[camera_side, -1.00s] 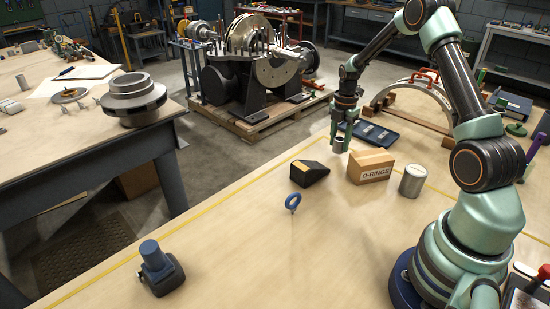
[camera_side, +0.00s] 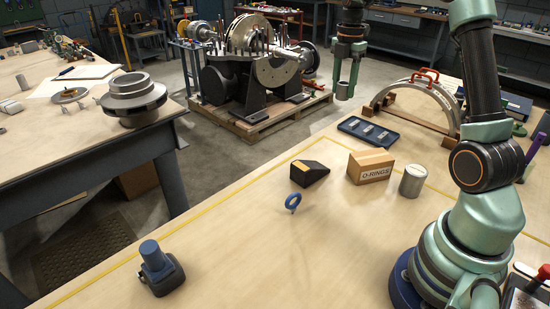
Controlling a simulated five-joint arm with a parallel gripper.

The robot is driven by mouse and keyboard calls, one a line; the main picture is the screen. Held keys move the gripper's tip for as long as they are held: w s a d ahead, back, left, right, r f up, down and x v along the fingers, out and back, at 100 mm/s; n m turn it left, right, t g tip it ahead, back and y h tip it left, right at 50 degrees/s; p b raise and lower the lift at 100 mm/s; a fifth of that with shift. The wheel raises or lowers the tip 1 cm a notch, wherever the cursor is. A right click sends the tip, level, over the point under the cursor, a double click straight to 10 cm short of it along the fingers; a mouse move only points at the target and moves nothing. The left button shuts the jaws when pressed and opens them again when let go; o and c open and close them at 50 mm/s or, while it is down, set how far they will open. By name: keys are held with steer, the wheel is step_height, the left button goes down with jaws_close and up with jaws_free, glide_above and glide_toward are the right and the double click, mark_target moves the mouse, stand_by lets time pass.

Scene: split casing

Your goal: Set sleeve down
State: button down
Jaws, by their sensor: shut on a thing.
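My gripper (camera_side: 346,78) is at the upper right of the middle, pointing down and shut on the sleeve. The sleeve (camera_side: 343,91) is a small grey metal cylinder, held upright at the fingertips. It hangs in the air, clear of the bench (camera_side: 250,240), and in the picture it shows against the floor behind the bench's far edge. Part of the sleeve's upper end is hidden by the fingers.
A blue tray (camera_side: 354,123) with metal pieces lies below and right of the sleeve. An arched casing half (camera_side: 443,98) with red clamps stands beyond it.

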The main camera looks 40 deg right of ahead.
steer(key=w+a+n, duration=0.2)
steer(key=a, duration=0.8)
steer(key=n, duration=0.7)
glide_above(263, 247)
step_height(263, 247, down, 20)
steer(key=shift+r, duration=0.1)
steer(key=shift+c, duration=1.8)
jaws_free()
